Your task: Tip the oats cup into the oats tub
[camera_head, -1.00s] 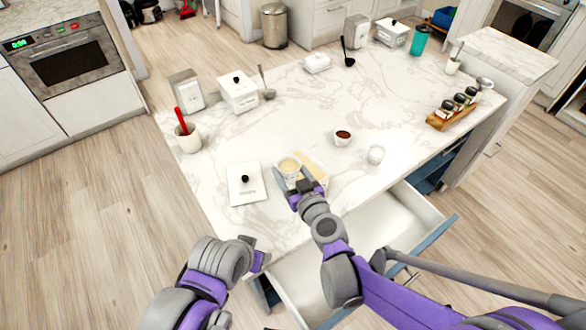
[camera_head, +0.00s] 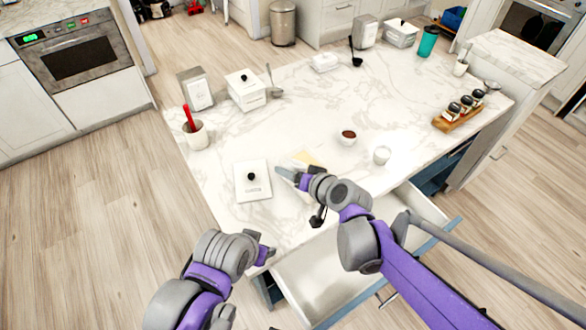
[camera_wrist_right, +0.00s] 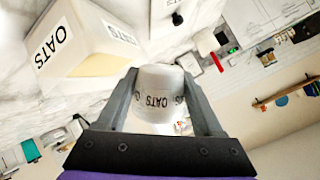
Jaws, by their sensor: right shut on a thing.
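My right gripper (camera_head: 289,176) is shut on the oats cup, a small white cup labelled OATS. The oats cup (camera_wrist_right: 156,84) shows between the two fingers in the right wrist view, its label upside down there. In the head view the gripper hides most of it. The oats tub (camera_wrist_right: 78,32), white and square with OATS labels, is beside the cup at upper left. Its pale yellow contents (camera_head: 306,157) show just behind the gripper in the head view. I cannot tell whether oats are falling. My left gripper (camera_head: 265,252) is low near the counter's front edge; its jaw opening is unclear.
A white lid with a black knob (camera_head: 252,180) lies left of the tub. A small bowl of brown stuff (camera_head: 348,138) and a white cup (camera_head: 382,155) stand to the right. An open drawer (camera_head: 330,275) juts out below the counter. The counter's middle is clear.

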